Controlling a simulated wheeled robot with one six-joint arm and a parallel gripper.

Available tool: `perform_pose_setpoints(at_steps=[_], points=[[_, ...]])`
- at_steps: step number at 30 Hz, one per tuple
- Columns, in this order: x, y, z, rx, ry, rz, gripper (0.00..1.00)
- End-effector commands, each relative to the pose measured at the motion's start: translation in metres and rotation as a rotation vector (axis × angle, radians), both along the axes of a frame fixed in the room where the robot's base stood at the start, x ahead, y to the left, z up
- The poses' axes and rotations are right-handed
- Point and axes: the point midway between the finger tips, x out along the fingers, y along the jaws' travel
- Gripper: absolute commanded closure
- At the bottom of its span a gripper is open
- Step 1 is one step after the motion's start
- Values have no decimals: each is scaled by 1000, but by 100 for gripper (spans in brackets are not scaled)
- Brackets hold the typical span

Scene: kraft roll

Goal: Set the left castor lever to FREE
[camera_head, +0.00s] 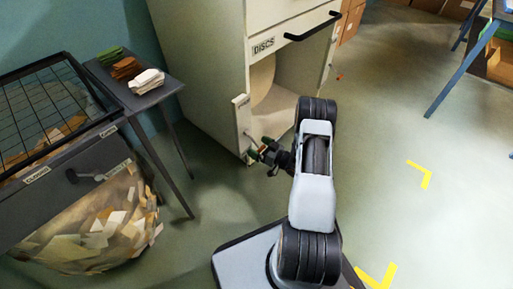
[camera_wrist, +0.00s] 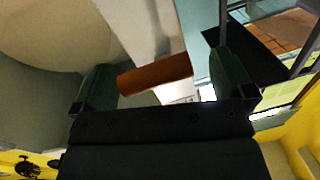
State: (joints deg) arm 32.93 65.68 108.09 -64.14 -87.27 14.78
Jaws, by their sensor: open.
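My gripper (camera_head: 262,151) is low at the front left corner of the white cabinet (camera_head: 205,75), beside a narrow pale upright plate (camera_head: 241,113). In the wrist view its two green-padded fingers (camera_wrist: 165,82) are open, one on each side of an orange-brown bar. This bar (camera_wrist: 155,74) looks like the handle of the left castor lever. It lies slightly tilted between the fingers, and gaps seem to show at both ends. I cannot read any FREE marking or tell the lever's setting. The castor itself is hidden.
The cabinet's open bay, below a drawer marked DISCS (camera_head: 264,46), holds a large pale roll (camera_head: 262,78). A small orange thing (camera_head: 340,76) shows at its right side. A dark side table (camera_head: 125,90) and a scrap-filled bin (camera_head: 95,225) stand left.

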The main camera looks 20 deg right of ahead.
Motion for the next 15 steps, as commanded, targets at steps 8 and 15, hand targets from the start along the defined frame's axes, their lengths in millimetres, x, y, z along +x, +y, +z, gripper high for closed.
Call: perform_pose_setpoints(at_steps=[8, 15], points=[[12, 7, 0, 0, -1, -1, 0], [12, 7, 0, 0, 0, -1, 0]])
